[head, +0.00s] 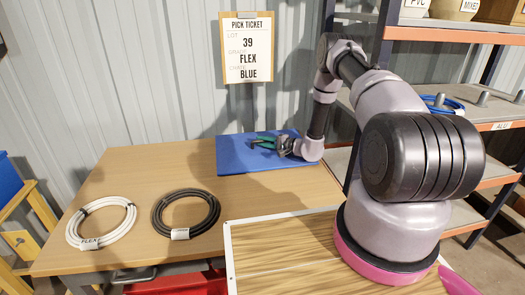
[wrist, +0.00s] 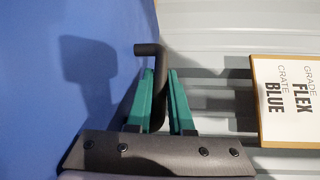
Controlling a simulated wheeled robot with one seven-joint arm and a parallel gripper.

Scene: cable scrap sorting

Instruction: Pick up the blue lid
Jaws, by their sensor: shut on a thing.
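The blue lid (head: 236,160) is a flat blue panel at the back right of the wooden table in the head view. Its blue face fills the left of the wrist view (wrist: 45,70). A dark bent handle (wrist: 148,49) stands out beside that face and casts a shadow on it. My gripper (wrist: 160,78) has green fingers, one on each side of the handle, and is shut on it. In the head view my gripper (head: 264,141) is over the right part of the lid. The handle's joint with the lid is hidden, and I cannot tell whether the lid is touching the table.
A white cable coil (head: 72,228) and a black cable coil (head: 158,220) lie on the table (head: 140,180). A pick ticket (head: 248,48) reading lot 39, FLEX, BLUE stands behind. Shelves (head: 455,190) with a blue coil (head: 440,103) are at right. The table's middle is clear.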

